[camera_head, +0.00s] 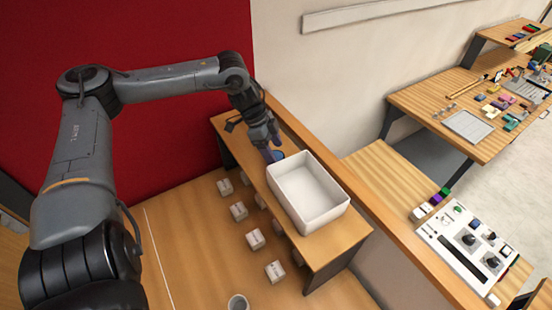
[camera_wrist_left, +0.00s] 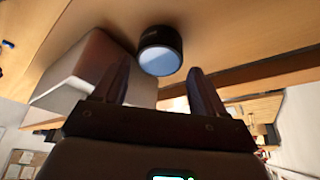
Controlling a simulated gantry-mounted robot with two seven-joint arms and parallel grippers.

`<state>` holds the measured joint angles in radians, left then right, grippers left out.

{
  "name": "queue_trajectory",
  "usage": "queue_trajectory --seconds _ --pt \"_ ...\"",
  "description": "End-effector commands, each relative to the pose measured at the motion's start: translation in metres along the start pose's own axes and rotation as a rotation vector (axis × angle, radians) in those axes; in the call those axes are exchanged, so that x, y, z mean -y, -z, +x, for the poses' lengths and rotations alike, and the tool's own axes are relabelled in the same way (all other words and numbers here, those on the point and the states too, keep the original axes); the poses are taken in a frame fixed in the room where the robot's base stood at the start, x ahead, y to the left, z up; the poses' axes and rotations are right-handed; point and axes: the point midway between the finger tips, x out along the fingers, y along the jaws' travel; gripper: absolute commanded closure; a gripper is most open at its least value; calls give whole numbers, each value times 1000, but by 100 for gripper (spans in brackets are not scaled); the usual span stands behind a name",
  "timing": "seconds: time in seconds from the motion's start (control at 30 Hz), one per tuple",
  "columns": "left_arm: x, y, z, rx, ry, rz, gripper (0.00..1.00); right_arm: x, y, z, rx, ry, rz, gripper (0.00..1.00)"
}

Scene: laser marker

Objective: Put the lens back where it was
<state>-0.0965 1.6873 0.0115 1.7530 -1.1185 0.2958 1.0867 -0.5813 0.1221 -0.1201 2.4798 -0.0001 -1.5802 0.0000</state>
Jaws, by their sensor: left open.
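The lens (camera_wrist_left: 160,50), a short black cylinder with a pale blue glass face, rests on the wooden shelf in the left wrist view. In the head view a small bluish patch (camera_head: 278,155) by my fingers seems to be the lens, mostly hidden. My left gripper (camera_head: 271,151) is open. In the left wrist view the open left gripper (camera_wrist_left: 158,70) has one finger on either side of the lens, close to it. I cannot tell whether they touch it. My right gripper is not in view.
An empty white box (camera_head: 331,215) stands on the shelf (camera_head: 335,245) right beside the lens and gripper. Several small white blocks (camera_head: 255,239) and a grey cup (camera_head: 238,302) are on the lower wooden surface. A wooden partition (camera_head: 375,210) runs behind the shelf.

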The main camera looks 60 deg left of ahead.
Motion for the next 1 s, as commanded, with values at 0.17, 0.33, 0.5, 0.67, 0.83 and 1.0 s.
queue_trajectory --seconds 0.17,0.33,0.5,0.67,0.83,1.0 --pt "-1 -5 19 4 0 0 29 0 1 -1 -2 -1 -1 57" --pt "-1 -5 30 4 0 -1 29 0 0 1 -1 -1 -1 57" --pt "-1 -4 34 1 0 0 29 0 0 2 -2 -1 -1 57" --pt "-1 -3 35 0 1 0 29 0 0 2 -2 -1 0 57" --pt "-1 -4 35 0 1 0 36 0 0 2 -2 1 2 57" --pt "-1 -4 35 0 1 0 62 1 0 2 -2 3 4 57"
